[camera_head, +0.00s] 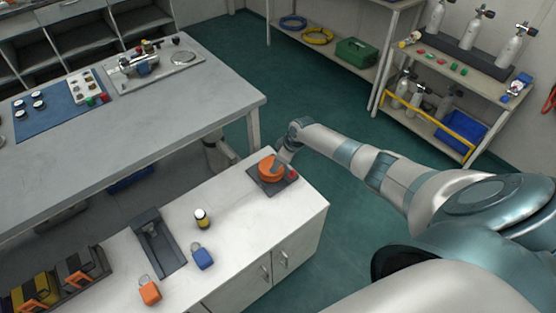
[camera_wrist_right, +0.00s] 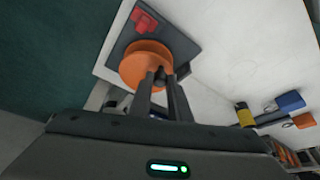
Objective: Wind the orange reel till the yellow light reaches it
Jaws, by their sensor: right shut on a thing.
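The orange reel (camera_head: 268,172) sits on a dark square base plate (camera_head: 257,183) near the far right corner of the white cabinet top. In the right wrist view the reel (camera_wrist_right: 140,62) shows as an orange disc with a dark knob at its rim. My right gripper (camera_wrist_right: 162,80) is shut on that knob; in the head view the gripper (camera_head: 280,163) covers part of the reel. The yellow light (camera_head: 202,219), a small yellow and black cylinder, stands upright on the cabinet top, well apart from the reel. I cannot make out a line between them. My left gripper is not in view.
A red part (camera_head: 293,174) sits on the base plate's edge beside the reel. A blue padlock-like block (camera_head: 203,258), an orange one (camera_head: 150,292) and a dark tray (camera_head: 158,245) lie nearer. The cabinet top between light and reel looks clear. A grey table (camera_head: 130,125) stands behind.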

